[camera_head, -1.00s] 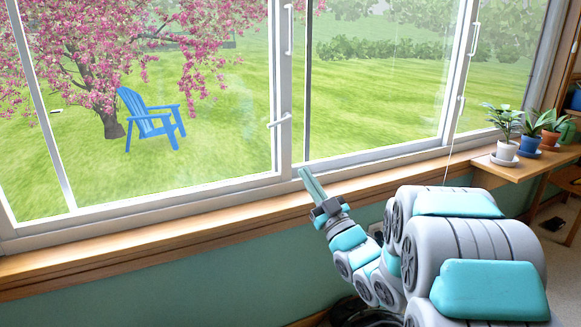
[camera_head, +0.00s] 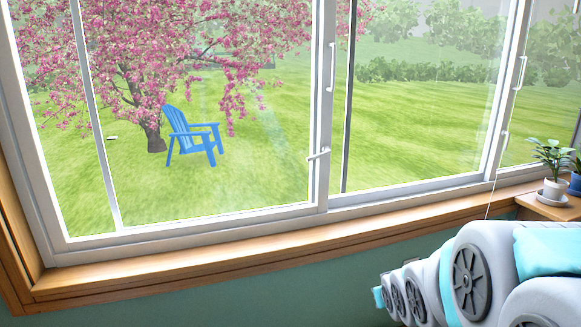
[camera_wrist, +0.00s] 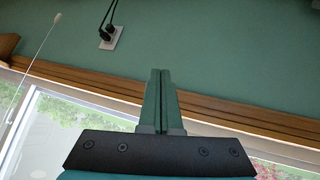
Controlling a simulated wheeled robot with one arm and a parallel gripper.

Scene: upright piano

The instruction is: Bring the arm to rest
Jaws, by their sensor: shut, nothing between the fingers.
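My gripper (camera_wrist: 160,76) shows in the wrist view, its two long green fingers pressed together with nothing between them. It points toward the green wall (camera_wrist: 220,50), with the wooden window sill (camera_wrist: 80,85) behind the fingers. I cannot tell whether the fingers touch anything. In the head view my grey and teal arm is at the lower right, below the sill, and the gripper itself cannot be made out there.
A wide window (camera_head: 325,110) with a wooden sill (camera_head: 270,247) spans the head view. A potted plant (camera_head: 553,170) stands on a wooden shelf (camera_head: 545,208) at the right. A wall outlet with a plugged cord (camera_wrist: 110,36) shows in the wrist view.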

